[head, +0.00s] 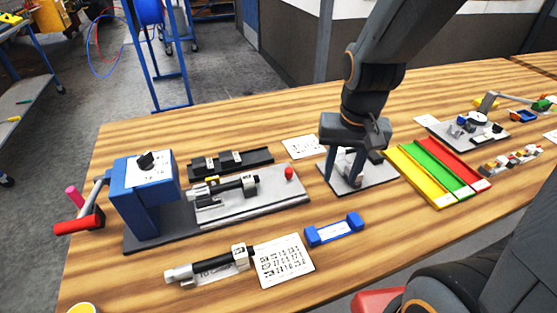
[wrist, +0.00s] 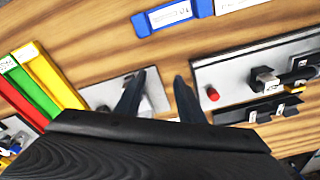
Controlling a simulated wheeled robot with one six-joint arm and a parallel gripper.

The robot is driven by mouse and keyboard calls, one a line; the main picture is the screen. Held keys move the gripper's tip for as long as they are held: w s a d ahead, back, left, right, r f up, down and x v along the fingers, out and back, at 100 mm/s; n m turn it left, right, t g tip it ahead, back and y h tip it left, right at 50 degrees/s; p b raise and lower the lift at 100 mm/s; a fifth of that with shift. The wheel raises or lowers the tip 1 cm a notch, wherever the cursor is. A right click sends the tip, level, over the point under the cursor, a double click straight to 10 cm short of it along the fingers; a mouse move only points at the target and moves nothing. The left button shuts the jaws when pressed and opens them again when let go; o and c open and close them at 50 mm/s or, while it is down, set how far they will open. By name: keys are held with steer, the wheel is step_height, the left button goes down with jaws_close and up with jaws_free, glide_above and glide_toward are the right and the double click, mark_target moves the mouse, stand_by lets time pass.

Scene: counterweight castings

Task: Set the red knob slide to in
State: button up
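The red knob (head: 289,172) stands upright near the right end of a light grey plate (head: 260,204). In the wrist view the knob (wrist: 213,94) is just right of my right finger, apart from it. Whether the slide is in or out cannot be told. My gripper (head: 347,172) points down to the right of the knob, over a small separate grey plate (head: 375,182). In the wrist view its two fingers (wrist: 160,77) are apart with only plate and wood visible between them. The knob is not between the fingers.
A black-and-silver cylinder (head: 232,187) lies on the knob's plate, with a blue crank box (head: 145,195) at its left. A black rack (head: 230,162) is behind. A blue block (head: 334,230) is in front. Yellow, green and red trays (head: 437,172) stand right.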

mark_target(289, 170)
steer(key=w+a+r+m, duration=0.1)
steer(key=w+a+m, duration=0.1)
steer(key=a+m, duration=0.1)
steer(key=w+a+r+m+p, duration=0.1)
steer(key=w+a+r+m, duration=0.1)
steer(key=a+m, duration=0.1)
steer(key=w+a+r+m+g+p, duration=0.1)
steer(key=w+a+m, duration=0.1)
steer(key=a+m, duration=0.1)
steer(key=shift+a+r, duration=0.25)
steer(key=shift+a, duration=0.6)
steer(key=shift+a+f+m, duration=0.1)
steer(key=shift+a+m, duration=0.05)
steer(key=shift+m, duration=0.15)
steer(key=shift+f, duration=0.3)
steer(key=shift+f+p, duration=0.8)
steer(key=shift+f, duration=2.7)
jaws_close()
